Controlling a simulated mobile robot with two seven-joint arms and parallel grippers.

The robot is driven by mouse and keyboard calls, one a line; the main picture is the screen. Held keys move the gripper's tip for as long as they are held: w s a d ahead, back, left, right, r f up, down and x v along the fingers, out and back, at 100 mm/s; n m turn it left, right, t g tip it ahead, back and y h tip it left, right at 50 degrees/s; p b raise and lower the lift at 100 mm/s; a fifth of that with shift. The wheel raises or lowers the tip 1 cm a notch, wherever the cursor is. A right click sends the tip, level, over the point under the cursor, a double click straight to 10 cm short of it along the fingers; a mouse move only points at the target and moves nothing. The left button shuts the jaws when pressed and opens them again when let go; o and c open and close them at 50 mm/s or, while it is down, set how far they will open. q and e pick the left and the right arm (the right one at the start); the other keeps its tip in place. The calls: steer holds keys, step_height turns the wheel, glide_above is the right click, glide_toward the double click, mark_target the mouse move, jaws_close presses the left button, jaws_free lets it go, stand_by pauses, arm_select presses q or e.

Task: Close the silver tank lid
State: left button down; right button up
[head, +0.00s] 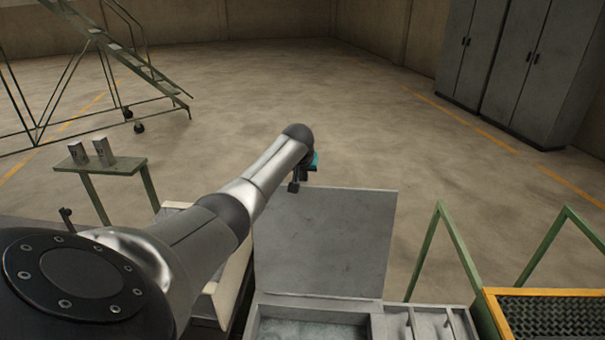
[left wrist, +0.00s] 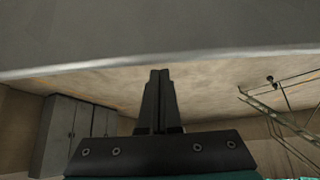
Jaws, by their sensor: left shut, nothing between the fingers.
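The silver tank lid (head: 325,243) stands raised at the back of the tank (head: 312,302), whose opening shows below it at the bottom of the head view. My left arm reaches in from the left, and my left gripper (head: 294,187) is at the lid's top left edge. In the left wrist view the lid (left wrist: 150,35) fills the top as a grey sheet with a pale edge. The shut, empty fingers (left wrist: 158,75) point up toward that edge. Whether they touch the lid I cannot tell. My right gripper is not in view.
A green stand (head: 105,167) with two small metal blocks is at the left, near a green rolling staircase (head: 130,55). Green rails (head: 440,235) and a dark grated platform (head: 555,315) are at the right. Grey cabinets (head: 530,65) stand far right. The floor behind the lid is clear.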

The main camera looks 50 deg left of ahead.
arm_select(q)
steer(key=s+d+p, duration=0.2)
steer(key=s+p, duration=0.1)
steer(key=shift+d, duration=0.25)
stand_by(0.5)
